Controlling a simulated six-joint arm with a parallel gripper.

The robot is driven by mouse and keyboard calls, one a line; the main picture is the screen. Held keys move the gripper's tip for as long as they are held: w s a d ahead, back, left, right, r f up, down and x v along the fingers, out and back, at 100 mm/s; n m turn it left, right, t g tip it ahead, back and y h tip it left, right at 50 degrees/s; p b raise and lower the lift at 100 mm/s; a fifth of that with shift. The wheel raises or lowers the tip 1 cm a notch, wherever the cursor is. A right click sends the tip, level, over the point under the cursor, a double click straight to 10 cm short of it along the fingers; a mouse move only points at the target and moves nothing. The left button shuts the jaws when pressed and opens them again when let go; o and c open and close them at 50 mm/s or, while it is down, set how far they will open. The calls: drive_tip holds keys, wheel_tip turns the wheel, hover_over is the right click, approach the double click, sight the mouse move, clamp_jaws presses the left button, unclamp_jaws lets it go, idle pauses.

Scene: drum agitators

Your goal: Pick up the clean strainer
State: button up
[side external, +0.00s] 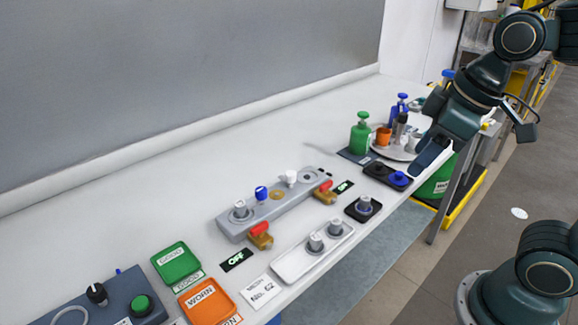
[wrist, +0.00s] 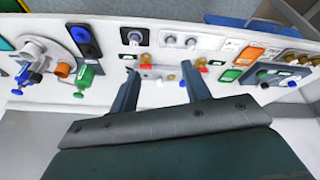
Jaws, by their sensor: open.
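No part is labelled as the clean strainer, and I cannot tell which one it is. Two small grey-white capped cylinders (side external: 316,242) stand in a white tray (side external: 290,266); they also show in the wrist view (wrist: 190,42). A similar single part (side external: 365,204) with a dark blue band sits on a small black mat (side external: 352,212). A black tray (side external: 375,170) farther along holds a blue round part (side external: 398,178). My gripper (side external: 428,160) is above the bench's far right end, apart from everything. In the wrist view its fingers (wrist: 160,70) are spread and empty.
A grey manifold (side external: 262,208) with red-handled brass valves stands mid-bench. A green tray (side external: 176,263), an orange tray (side external: 207,298) and a control box (side external: 100,305) lie at the near left. A green pump bottle (side external: 360,135) and a round tray crowd the far end. The back strip of bench is clear.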

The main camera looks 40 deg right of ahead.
drive_tip(key=w+a+f+n+g, duration=0.2)
drive_tip(key=w+a+n, duration=0.3)
drive_tip(key=w+n, duration=0.25)
drive_tip(key=n+g, duration=0.2)
drive_tip(key=n, duration=0.2)
hover_over(316, 236)
wheel_tip(316, 236, down, 5)
drive_tip(key=shift+r, duration=0.15)
drive_tip(key=shift+f, duration=4.3)
drive_tip(key=shift+f, duration=2.6)
